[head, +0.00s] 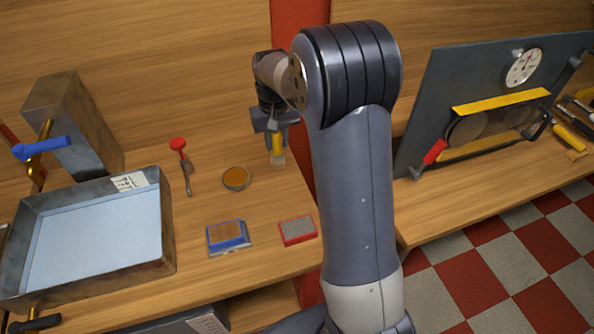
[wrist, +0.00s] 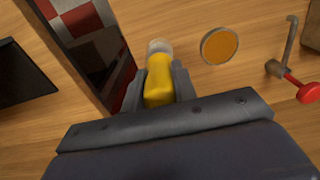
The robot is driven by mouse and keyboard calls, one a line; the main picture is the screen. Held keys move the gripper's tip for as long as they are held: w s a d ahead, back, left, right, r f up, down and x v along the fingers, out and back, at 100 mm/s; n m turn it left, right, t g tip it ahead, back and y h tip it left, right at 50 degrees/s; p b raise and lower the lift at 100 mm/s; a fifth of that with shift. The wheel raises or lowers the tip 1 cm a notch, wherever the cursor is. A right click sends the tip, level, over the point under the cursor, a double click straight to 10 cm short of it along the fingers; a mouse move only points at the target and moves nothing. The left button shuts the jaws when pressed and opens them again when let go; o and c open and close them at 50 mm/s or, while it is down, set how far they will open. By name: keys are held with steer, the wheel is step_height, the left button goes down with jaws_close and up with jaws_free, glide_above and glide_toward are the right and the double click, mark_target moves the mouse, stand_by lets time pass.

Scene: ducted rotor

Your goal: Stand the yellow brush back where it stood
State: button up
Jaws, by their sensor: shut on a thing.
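The yellow brush (head: 278,147) is in my gripper (head: 277,133) over the right part of the left bench. It hangs upright with its pale bristle end down, at or just above the wood; I cannot tell whether it touches. In the wrist view the yellow handle (wrist: 158,82) lies between the two jaws of my gripper (wrist: 158,88), which are shut on it. The pale tip (wrist: 159,47) points away from the gripper. Part of the handle is hidden by the jaws.
A round tin with amber contents (head: 236,178) stands just left of the brush. A red-knobbed tool (head: 182,160) lies further left. A blue-edged block (head: 228,236) and a red-edged pad (head: 298,230) lie in front. A metal tray (head: 168,225) fills the left. A red post (head: 300,60) stands behind.

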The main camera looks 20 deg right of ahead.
mark_target(277, 155)
steer(key=shift+f+p, duration=0.35)
steer(key=shift+f, duration=4.45)
steer(key=o, duration=1)
steer(key=shift+r, duration=0.1)
step_height(277, 155, up, 12)
steer(key=shift+r+b, duration=0.1)
steer(key=shift+b, duration=0.25)
step_height(277, 155, down, 13)
steer(key=shift+s+r+p, duration=0.1)
steer(key=shift+p, duration=0.25)
steer(key=shift+r, duration=2.2)
